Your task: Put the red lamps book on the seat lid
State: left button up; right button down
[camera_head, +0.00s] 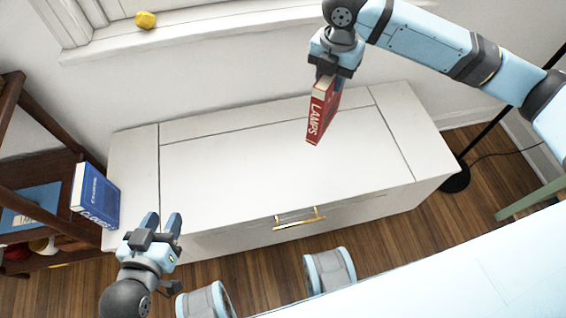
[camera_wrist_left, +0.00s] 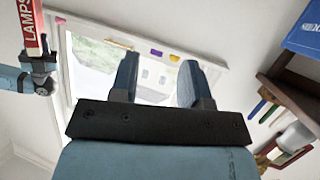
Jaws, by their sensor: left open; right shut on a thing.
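The red lamps book (camera_head: 318,112) has a red spine with white "LAMPS" lettering. My right gripper (camera_head: 333,72) is shut on its upper end and holds it upright over the back right part of the seat lid; whether its lower end touches the lid is hard to tell. The book also shows at the upper left of the left wrist view (camera_wrist_left: 34,25). The white seat lid (camera_head: 250,160) is shut, with dark seam lines. My left gripper (camera_head: 162,226) is open and empty at the front left edge of the bench; its fingers also show in the left wrist view (camera_wrist_left: 155,85).
A blue book (camera_head: 96,196) stands at the left end of the bench, beside a dark wooden shelf (camera_head: 40,150). A gold handle (camera_head: 300,218) is on the bench front. A yellow object (camera_head: 146,19) sits on the window sill. The middle of the lid is clear.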

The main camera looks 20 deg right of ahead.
jog(key=n, duration=0.2)
jog(key=shift+s+n, duration=0.35)
jog(key=shift+n, duration=0.05)
pick_arm(q)
jog(key=w+d+r+t+h+b, duration=0.1)
jog(key=d+r+t+h+b, duration=0.3)
jog(key=r+b, duration=0.3)
jog(key=shift+w+d+r, duration=0.15)
jog(key=shift+d+r, duration=0.05)
jog(key=shift+r, duration=0.55)
pick_arm(e)
notch_tip(320, 180, down, 20)
jog(key=s+n, duration=0.1)
jog(key=n, duration=0.5)
jog(key=shift+s, duration=0.2)
pick_arm(q)
jog(key=shift+r, duration=0.1)
pick_arm(e)
jog(key=c, duration=0.8)
grip_release()
jog(key=shift+f, duration=0.15)
